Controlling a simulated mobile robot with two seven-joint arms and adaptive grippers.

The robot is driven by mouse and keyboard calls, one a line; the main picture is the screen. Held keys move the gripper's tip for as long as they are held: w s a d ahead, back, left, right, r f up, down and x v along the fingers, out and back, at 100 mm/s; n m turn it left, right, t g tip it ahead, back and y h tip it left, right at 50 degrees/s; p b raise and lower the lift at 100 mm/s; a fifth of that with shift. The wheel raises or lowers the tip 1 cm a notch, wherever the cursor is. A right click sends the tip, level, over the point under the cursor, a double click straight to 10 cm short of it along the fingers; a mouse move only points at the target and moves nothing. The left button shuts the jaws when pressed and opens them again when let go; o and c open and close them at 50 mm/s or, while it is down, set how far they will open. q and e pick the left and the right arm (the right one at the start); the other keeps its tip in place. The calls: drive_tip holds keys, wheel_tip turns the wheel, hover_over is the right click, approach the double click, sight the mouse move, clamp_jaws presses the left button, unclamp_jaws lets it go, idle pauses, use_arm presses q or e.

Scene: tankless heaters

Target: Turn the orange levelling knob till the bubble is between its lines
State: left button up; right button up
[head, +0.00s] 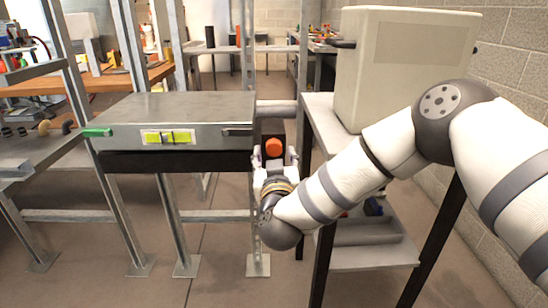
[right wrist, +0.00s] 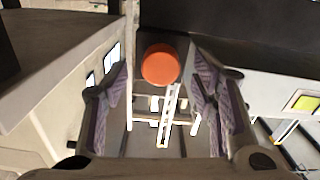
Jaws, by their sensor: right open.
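The orange knob (head: 273,147) is at the right end of the metal unit's front. The bubble level (head: 167,137) is a yellow-green vial in a pale frame on the unit's front face; the bubble's place against its lines is too small to tell. My right gripper (head: 274,158) is open, its fingers on either side of the knob from below in the head view. In the right wrist view the knob (right wrist: 160,64) shows between and just beyond the spread fingertips (right wrist: 160,72), with gaps on both sides. My left gripper is not in view.
The metal unit (head: 180,107) stands on steel legs, with a green piece (head: 97,132) at its left corner. A pale box (head: 400,65) stands on a side stand (head: 318,120) at the right, close behind my right arm. Steel posts stand behind.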

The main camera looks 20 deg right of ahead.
drive_tip(key=shift+w+d, duration=0.1)
drive_tip(key=shift+w, duration=0.35)
drive_tip(key=c, duration=1.2)
drive_tip(key=shift+o, duration=0.2)
